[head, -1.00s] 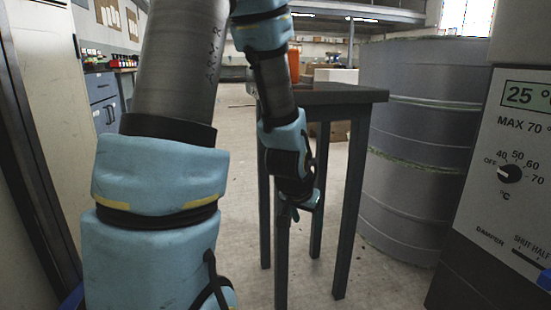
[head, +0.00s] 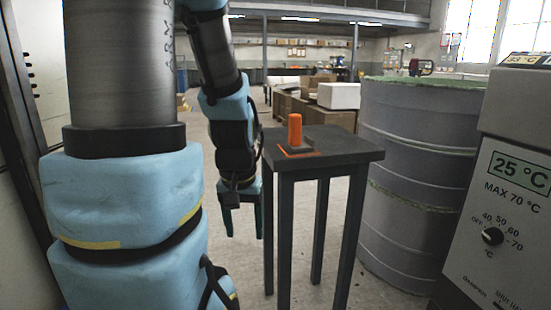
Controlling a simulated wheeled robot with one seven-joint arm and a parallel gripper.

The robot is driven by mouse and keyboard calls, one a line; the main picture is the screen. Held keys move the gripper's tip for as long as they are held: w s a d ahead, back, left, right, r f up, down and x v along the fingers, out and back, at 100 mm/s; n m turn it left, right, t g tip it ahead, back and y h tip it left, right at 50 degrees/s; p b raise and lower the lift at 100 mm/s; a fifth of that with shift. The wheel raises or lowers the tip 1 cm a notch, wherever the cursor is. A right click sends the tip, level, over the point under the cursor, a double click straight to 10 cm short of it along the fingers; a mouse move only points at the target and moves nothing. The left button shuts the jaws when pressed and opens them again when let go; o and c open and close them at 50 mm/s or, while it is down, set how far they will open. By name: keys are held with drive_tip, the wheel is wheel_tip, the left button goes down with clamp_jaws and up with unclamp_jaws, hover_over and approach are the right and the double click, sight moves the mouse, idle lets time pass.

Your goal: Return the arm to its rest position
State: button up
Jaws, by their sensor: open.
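My gripper (head: 243,221) hangs at the end of my blue-padded arm, left of centre in the head view. Its two fingers point down and stand apart, with nothing between them. It is beside the left edge of a small dark table (head: 355,148), with the fingertips below the level of the tabletop. I cannot tell whether it touches the table. The upper part of my arm fills the left of the view.
An orange cylinder (head: 295,130) stands on a dark base on the table, by orange marking. Boxes (head: 338,95) stand behind. Floor shows left of the table.

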wheel_tip(320, 180, up, 23)
drive_tip(key=p, duration=2)
drive_tip(key=shift+p, duration=0.4)
